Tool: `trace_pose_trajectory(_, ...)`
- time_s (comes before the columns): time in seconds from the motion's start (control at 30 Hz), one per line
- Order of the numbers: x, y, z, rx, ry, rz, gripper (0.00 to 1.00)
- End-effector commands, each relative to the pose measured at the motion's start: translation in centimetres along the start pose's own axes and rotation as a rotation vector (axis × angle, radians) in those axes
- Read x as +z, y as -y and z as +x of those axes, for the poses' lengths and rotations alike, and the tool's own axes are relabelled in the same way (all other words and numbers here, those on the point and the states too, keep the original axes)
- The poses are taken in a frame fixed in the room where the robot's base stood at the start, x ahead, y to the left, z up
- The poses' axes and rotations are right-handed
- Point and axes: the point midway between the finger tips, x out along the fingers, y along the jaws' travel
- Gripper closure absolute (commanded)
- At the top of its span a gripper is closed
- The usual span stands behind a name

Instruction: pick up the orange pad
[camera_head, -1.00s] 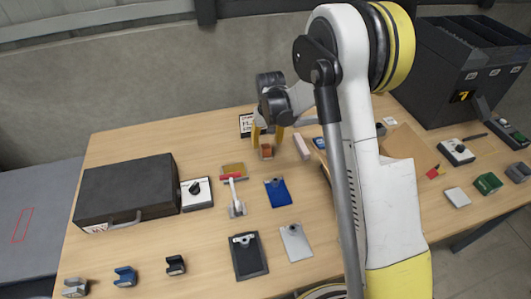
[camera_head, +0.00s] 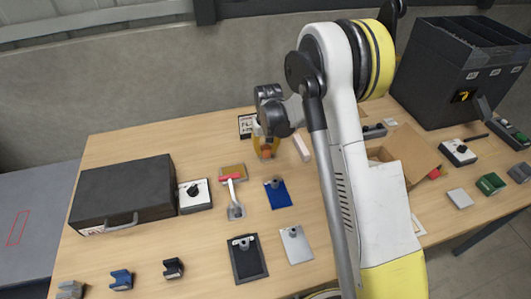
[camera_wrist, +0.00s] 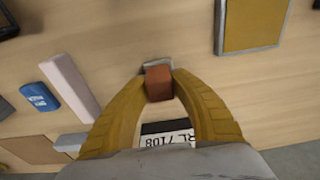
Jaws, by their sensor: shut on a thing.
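The orange pad (camera_wrist: 158,85) is a small reddish-orange block between my gripper's yellow fingertips in the wrist view. My gripper (camera_wrist: 158,80) is shut on it, with a finger on either side. A small grey piece (camera_wrist: 155,63) shows just past the pad; whether the pad touches it I cannot tell. In the head view the pad (camera_head: 266,153) shows below my gripper (camera_head: 265,145), near the table's back edge. The fingers partly cover it, and I cannot tell whether it is off the table.
On the wooden table (camera_head: 200,240) a pink bar (camera_head: 301,147) lies right of the pad. A black-and-white label sign (camera_head: 246,126) stands behind it. A black case (camera_head: 122,193) is farther left.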

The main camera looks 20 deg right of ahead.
Motion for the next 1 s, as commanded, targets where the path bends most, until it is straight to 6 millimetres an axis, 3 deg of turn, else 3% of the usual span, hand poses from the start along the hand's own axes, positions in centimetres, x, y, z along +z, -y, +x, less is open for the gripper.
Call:
trace_pose_trajectory(0.27,0.0,0.0,-0.5,0.000,0.001,0.000,1.00)
trace_pose_trajectory(0.53,-0.5,0.0,-4.6,0.000,0.000,0.000,1.00)
trace_pose_trajectory(0.8,1.5,-6.1,-8.4,0.000,0.000,0.005,1.00)
trace_pose_trajectory(1.0,2.5,-9.4,-10.6,0.000,0.000,0.003,1.00)
